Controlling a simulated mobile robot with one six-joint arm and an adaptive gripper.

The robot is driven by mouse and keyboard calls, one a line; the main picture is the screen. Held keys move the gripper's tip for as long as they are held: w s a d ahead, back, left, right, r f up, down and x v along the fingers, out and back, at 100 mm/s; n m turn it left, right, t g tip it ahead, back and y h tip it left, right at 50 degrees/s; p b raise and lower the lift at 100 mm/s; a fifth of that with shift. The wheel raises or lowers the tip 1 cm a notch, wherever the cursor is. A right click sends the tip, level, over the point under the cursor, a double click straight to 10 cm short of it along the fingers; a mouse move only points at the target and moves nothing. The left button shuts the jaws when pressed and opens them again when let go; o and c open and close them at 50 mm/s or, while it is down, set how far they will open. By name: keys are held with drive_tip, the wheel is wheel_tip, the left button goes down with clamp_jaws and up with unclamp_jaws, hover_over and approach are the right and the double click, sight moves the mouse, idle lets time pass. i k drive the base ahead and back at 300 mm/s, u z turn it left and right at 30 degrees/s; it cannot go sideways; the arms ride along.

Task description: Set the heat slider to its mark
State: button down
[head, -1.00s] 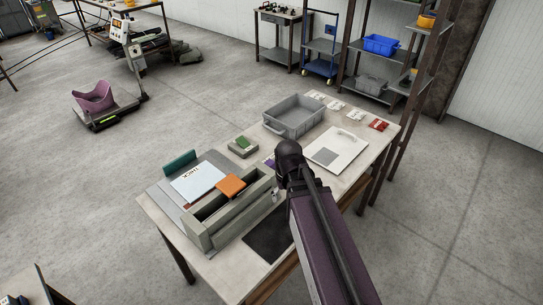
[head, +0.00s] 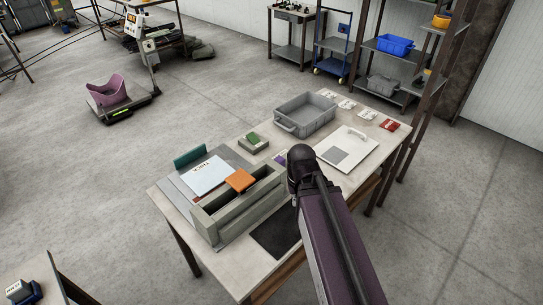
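I cannot make out a heat slider or its mark in the head view. A grey-green boxy device (head: 240,216) with a long open slot stands on the near left part of the table. An orange block (head: 240,181) rests at its back edge, beside a white sheet (head: 206,176) with dark lettering. My dark purple arm reaches in from the bottom right, and its black end joint is at the device's right side. My gripper is hidden behind the arm, so its fingers and anything between them do not show.
The table (head: 172,208) also holds a grey bin (head: 325,122), a white board (head: 362,146), a green-topped box (head: 253,143), a black mat (head: 275,235) and a red packet (head: 389,125). A shelf rack stands behind the table's right end.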

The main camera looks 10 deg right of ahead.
sight(279, 160)
drive_tip(key=z, duration=0.15)
drive_tip(key=k, duration=0.4)
drive_tip(key=z, duration=0.7)
drive_tip(key=k, duration=0.55)
drive_tip(key=z, duration=0.65)
drive_tip(key=k, duration=0.45)
drive_tip(key=z, duration=0.25)
drive_tip(key=i, duration=1.35)
drive_tip(key=u, duration=1.3)
drive_tip(key=i, duration=0.9)
drive_tip(key=u, duration=0.5)
